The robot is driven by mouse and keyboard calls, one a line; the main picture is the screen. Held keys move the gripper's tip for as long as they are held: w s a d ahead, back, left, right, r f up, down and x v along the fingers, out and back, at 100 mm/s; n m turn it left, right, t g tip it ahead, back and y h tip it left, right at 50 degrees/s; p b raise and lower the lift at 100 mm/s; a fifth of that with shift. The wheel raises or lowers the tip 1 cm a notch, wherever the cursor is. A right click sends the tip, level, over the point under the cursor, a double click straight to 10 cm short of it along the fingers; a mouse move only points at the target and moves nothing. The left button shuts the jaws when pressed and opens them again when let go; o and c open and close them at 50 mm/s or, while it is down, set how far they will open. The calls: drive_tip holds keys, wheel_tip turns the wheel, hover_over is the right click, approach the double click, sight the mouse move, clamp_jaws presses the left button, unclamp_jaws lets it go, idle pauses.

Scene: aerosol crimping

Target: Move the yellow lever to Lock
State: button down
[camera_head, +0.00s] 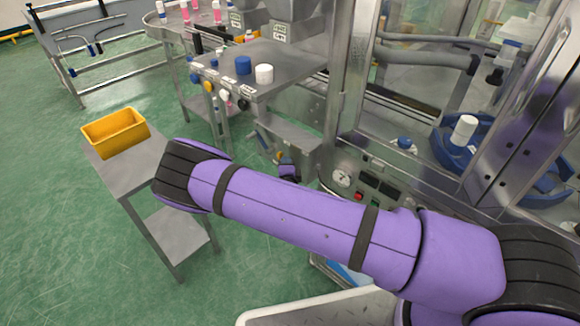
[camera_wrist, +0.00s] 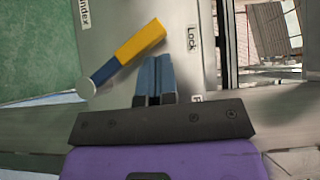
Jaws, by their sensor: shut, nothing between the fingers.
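The yellow lever (camera_wrist: 141,40) shows in the wrist view. It has a yellow grip, a blue shaft and a round silver pivot end at its lower left. It slants up and right, between the "Index" label (camera_wrist: 84,13) at upper left and the "Lock" label (camera_wrist: 191,38) at right. My gripper (camera_wrist: 154,62) has its two blue fingers together and empty. The fingertips are just below and right of the yellow grip, left of and below "Lock". I cannot tell whether they touch the lever.
A grey metal table (camera_head: 272,62) holds a blue cap (camera_head: 243,65) and a white cap (camera_head: 264,74). A yellow bin (camera_head: 115,133) stands on a small stand at left. A glass-fronted machine is at right. Another label, partly hidden, sits beside my gripper in the wrist view.

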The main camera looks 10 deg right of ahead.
drive_tip(key=shift+w+a, duration=0.3)
drive_tip(key=shift+w, duration=0.05)
drive_tip(key=shift+w+a, duration=0.15)
idle(0.4)
